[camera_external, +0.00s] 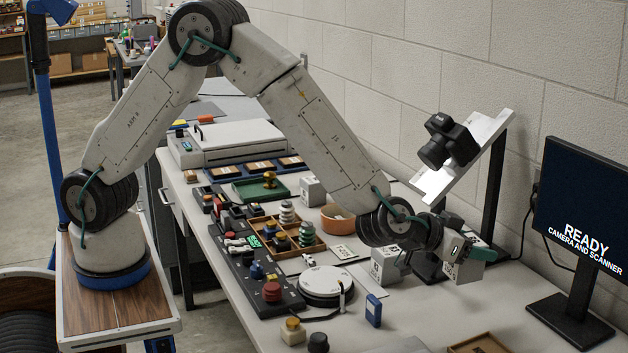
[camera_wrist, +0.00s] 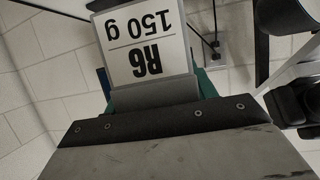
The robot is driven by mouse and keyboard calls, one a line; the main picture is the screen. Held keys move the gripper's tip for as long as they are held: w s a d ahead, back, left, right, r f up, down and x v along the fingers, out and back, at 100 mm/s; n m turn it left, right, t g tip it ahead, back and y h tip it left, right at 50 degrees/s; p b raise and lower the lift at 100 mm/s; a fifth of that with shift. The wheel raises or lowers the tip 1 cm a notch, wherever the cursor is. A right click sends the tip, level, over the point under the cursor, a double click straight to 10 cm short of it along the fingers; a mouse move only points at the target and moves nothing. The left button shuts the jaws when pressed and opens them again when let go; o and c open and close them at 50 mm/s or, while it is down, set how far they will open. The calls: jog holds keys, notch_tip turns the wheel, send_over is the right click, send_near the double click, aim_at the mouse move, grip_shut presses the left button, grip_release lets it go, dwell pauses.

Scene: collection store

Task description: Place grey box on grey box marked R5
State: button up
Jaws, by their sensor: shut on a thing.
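My gripper (camera_external: 480,253) is shut on a grey box (camera_external: 466,271), to the right of the control panels and in front of the camera stand. In the wrist view this grey box (camera_wrist: 146,48) carries a white label reading "R6 150 g", upside down in the picture, with teal fingers at its sides. Another grey box (camera_external: 386,267) with a dark mark stands on the table to the left of my gripper, partly behind my wrist. A further grey box (camera_external: 312,189) stands farther back.
A black camera (camera_external: 448,142) sits on a tilted white board on a dark stand behind my gripper. A monitor (camera_external: 590,210) stands at the right.

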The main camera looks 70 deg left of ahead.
notch_tip(320, 180, up, 25)
jog(key=w+a+n+g+y, duration=0.15)
jog(key=a+n+y, duration=0.6)
jog(key=a, duration=3.05)
jog(key=s+a+n+g+y, duration=0.35)
jog(key=s+a, duration=0.55)
jog(key=a, duration=0.5)
jog(key=s+a+n+g+y, duration=0.35)
jog(key=s+a, duration=0.55)
jog(key=a, duration=0.6)
send_over(313, 178)
jog(key=shift+t+h, duration=0.25)
jog(key=shift+w+a+f, duration=0.1)
jog(key=shift+a+f, duration=0.05)
jog(key=shift+f, duration=15.3)
